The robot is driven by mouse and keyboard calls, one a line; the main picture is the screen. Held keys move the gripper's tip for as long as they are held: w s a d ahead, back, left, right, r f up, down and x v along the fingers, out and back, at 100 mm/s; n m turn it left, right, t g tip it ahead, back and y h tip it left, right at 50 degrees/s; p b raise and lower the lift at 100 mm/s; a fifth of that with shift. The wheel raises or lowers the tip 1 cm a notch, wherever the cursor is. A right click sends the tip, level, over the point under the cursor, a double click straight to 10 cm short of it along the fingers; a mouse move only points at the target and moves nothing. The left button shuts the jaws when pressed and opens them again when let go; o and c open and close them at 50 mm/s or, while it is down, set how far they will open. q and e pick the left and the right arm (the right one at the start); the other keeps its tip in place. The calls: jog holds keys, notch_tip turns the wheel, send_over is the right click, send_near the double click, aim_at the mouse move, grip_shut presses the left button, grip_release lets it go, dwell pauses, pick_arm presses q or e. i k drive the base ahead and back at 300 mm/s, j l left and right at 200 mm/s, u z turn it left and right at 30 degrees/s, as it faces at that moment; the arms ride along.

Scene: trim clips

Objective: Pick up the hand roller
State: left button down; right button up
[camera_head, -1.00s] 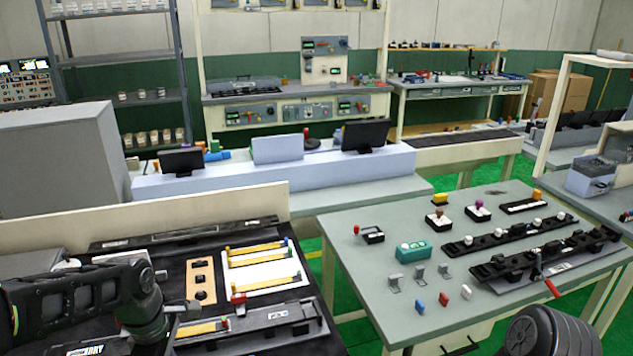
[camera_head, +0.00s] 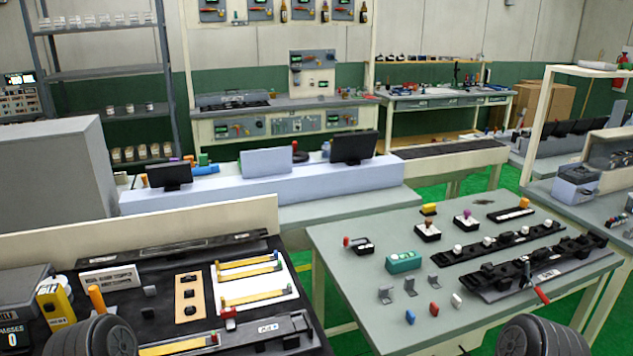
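I cannot tell for certain which item is the hand roller. An upright orange handle (camera_head: 95,297) stands on the left bench, its lower end hidden behind my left arm. A small black piece with a red knob (camera_head: 358,244) lies at the left of the right table. A red lever (camera_head: 541,295) sticks out from the front of a black fixture (camera_head: 520,282) on that table. Only dark ribbed parts of my two arms show at the bottom edge. Both grippers are out of view.
The left bench (camera_head: 150,305) carries a yellow box (camera_head: 55,303), a sign (camera_head: 110,277), a tan plate (camera_head: 189,297) and a white tray with yellow strips. The right table (camera_head: 350,290) holds a teal box (camera_head: 404,262) and small clips. A gap separates them.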

aim_at(95, 295)
jog(key=u, duration=1.3)
